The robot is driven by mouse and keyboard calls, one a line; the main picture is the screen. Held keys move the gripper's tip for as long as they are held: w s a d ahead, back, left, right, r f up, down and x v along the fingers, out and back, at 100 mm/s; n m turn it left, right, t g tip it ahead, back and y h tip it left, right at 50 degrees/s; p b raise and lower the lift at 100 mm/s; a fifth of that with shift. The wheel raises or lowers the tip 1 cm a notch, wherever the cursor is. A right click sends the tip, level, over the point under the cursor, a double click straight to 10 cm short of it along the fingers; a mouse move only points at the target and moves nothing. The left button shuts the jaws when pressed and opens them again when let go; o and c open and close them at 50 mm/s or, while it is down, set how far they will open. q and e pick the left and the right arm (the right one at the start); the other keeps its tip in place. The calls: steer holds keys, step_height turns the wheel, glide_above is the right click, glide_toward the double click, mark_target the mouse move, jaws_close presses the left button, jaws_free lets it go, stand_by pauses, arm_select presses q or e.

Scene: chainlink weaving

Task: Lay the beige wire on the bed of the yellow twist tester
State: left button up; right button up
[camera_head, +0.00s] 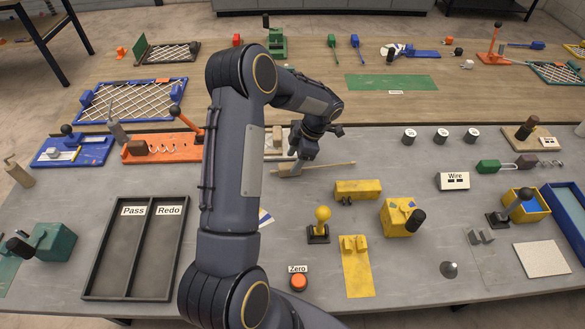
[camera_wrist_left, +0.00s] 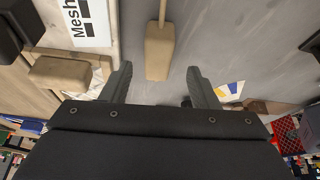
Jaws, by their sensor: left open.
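The yellow twist tester seems to be the yellow box with a black knob (camera_head: 396,218) and the yellow plate with two posts (camera_head: 357,270).
A yellow block (camera_head: 357,188) and a yellow-topped lever (camera_head: 320,222) stand between the wire and the yellow plate. A red Zero button (camera_head: 298,282) is nearby. A dark Pass/Redo tray (camera_head: 134,250) lies left. A Wire label stand (camera_head: 453,181) is right. My arm covers the mat's middle.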

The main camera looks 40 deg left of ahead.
mark_target(290, 165)
arm_select(q)
steer(key=x, duration=0.4)
steer(key=shift+a+f, duration=0.1)
steer(key=shift+f, duration=0.1)
steer(key=shift+w, duration=0.1)
steer(key=shift+c, duration=0.3)
steer(key=c, duration=1.1)
steer(key=shift+r, duration=0.15)
